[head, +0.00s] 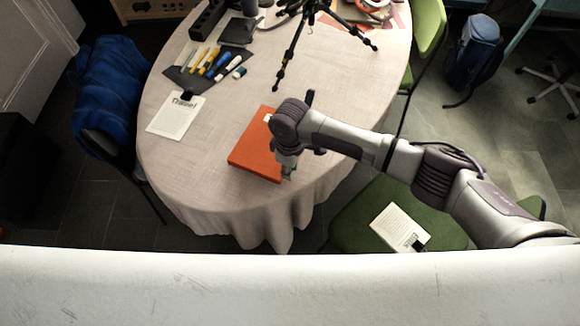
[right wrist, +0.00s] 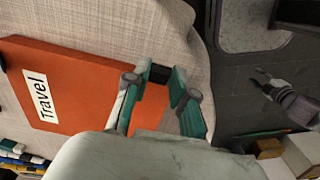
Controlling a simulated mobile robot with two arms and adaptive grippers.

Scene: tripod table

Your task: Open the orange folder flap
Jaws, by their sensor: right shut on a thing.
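The orange folder (head: 252,152) lies on the table near its front edge, looking closed. In the right wrist view the folder (right wrist: 75,75) shows a white "Travel" label (right wrist: 41,95). My right gripper (head: 288,172) is at the folder's near right corner. In the right wrist view my right gripper (right wrist: 160,73) has its fingers on either side of a small dark piece at the folder's edge, shut on the flap there. The exact contact is partly hidden by the fingers. What looks like my left gripper (right wrist: 268,85) is small, away from the table; its fingers are unclear.
The round table (head: 215,190) has a pale cloth. A green chair (head: 360,215) holds another paper (head: 398,228).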

